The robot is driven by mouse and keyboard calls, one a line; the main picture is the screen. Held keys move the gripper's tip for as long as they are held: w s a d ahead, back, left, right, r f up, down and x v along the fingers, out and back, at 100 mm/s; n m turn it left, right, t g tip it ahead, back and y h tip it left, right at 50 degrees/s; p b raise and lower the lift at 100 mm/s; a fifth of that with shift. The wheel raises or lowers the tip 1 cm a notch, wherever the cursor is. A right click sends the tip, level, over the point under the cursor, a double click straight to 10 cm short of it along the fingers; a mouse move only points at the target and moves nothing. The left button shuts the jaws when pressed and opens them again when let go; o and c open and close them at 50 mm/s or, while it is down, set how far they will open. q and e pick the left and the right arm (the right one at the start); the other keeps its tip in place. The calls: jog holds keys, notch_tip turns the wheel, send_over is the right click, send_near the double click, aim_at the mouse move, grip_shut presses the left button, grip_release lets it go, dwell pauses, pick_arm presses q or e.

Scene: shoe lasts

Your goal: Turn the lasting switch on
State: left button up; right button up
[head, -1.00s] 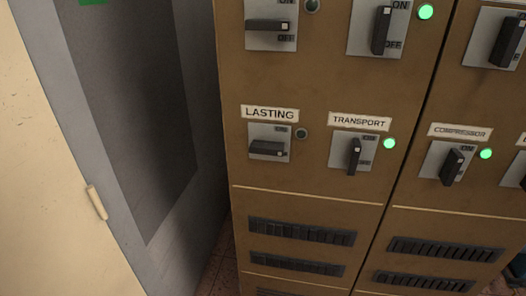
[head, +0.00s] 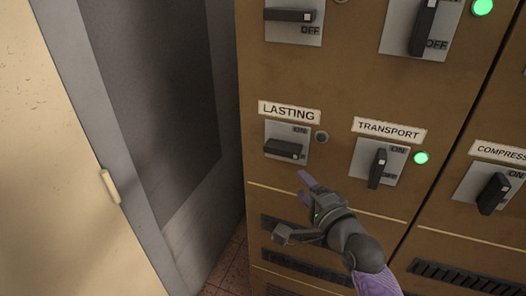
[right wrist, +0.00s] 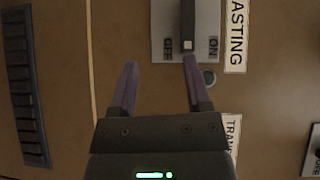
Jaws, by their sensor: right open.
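The lasting switch handle (head: 284,149) is a dark lever lying almost level on its grey plate (head: 273,131), under the LASTING label (head: 289,111). The round lamp (head: 321,137) beside it is dark. My right gripper (head: 303,184) is open and empty, just below and in front of the switch. In the right wrist view, the handle (right wrist: 188,22) shows at the top, with the right finger's tip close to its end; I cannot tell whether they touch. The plate (right wrist: 165,30) carries OFF and ON marks. My left gripper is not in view.
The transport switch (head: 377,168), its lever upright and its lamp (head: 421,158) green, is close to the right. The compressor switch (head: 493,194) is farther right. Another switch (head: 290,15) sits above. Slotted vents (head: 295,265) are below, and a grey cabinet (head: 150,80) stands left.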

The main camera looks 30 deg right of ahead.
aim_at(285, 155)
jog(key=shift+t, duration=0.4)
jog(key=w+r, duration=0.1)
jog(key=w, duration=0.2)
jog(key=w+r+b, duration=0.1)
jog(key=w, duration=0.5)
jog(key=shift+w+d+r+b, duration=0.1)
jog(key=shift+d+r+b, duration=0.1)
jog(key=shift+r+b, duration=0.2)
jog(key=shift+w, duration=0.35)
grip_shut()
